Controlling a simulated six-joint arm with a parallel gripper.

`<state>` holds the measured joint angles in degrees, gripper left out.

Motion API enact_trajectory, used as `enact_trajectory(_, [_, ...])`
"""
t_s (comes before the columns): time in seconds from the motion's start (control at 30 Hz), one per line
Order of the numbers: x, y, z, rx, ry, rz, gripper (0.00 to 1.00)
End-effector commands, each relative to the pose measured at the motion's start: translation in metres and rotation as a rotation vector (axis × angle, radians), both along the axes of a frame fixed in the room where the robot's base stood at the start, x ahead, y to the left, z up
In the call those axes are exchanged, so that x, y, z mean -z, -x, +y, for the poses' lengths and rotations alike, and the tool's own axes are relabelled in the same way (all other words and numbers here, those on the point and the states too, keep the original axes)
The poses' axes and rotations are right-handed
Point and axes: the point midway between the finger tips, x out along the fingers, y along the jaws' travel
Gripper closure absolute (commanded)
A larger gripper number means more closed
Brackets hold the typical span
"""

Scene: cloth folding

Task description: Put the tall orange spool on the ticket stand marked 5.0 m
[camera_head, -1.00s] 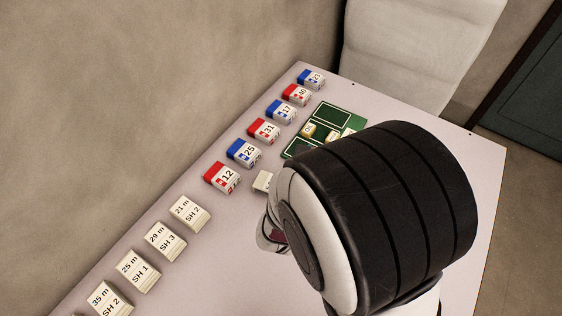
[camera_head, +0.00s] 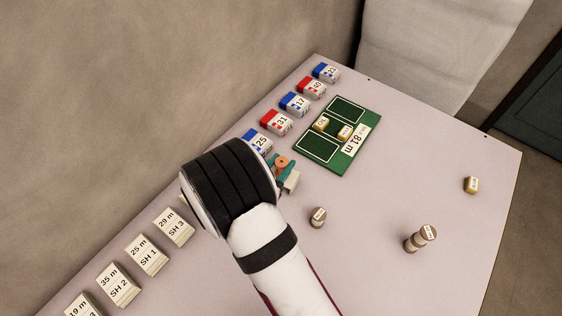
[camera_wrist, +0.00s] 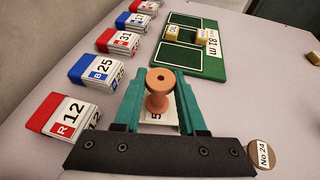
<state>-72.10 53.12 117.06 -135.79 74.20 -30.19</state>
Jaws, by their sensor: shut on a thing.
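The orange spool (camera_wrist: 158,92) is upright between the two teal fingers of my gripper (camera_wrist: 161,85) in the wrist view; the fingers are shut on it. The spool (camera_head: 282,162) and the gripper (camera_head: 284,167) also show in the head view, just past my dark wrist. A cream ticket stand (camera_head: 291,182) is right below and beside the spool. In the wrist view the stand (camera_wrist: 153,116) shows a "5" under the spool; the rest of its label is hidden. I cannot tell whether the spool's base touches the stand.
A row of red and blue numbered blocks (camera_head: 276,123) runs along the wall side. Cream SH stacks (camera_head: 147,253) stand nearer. A green board (camera_head: 325,150) carries small yellow blocks and an 81 m card. Round wooden pieces (camera_head: 318,216) and a yellow block (camera_head: 471,185) sit on the open right side.

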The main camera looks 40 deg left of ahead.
Motion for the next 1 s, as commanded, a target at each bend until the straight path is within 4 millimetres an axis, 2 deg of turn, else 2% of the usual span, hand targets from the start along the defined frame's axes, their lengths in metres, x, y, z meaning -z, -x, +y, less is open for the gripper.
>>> enact_trajectory(0.03, [0.0,0.0,0.0,0.0,0.0,0.0,0.54])
enact_trajectory(0.17, [0.0,0.0,0.0,0.0,0.0,0.0,0.31])
enact_trajectory(0.5, [-0.004,0.001,0.0,-0.001,0.0,0.0,0.29])
enact_trajectory(0.67, [-0.016,0.031,-0.005,-0.006,0.0,0.0,0.29])
enact_trajectory(0.9, [-0.04,0.088,-0.016,-0.006,0.0,0.0,0.29])
enact_trajectory(1.0, [-0.046,0.102,-0.019,-0.004,-0.002,-0.001,0.29])
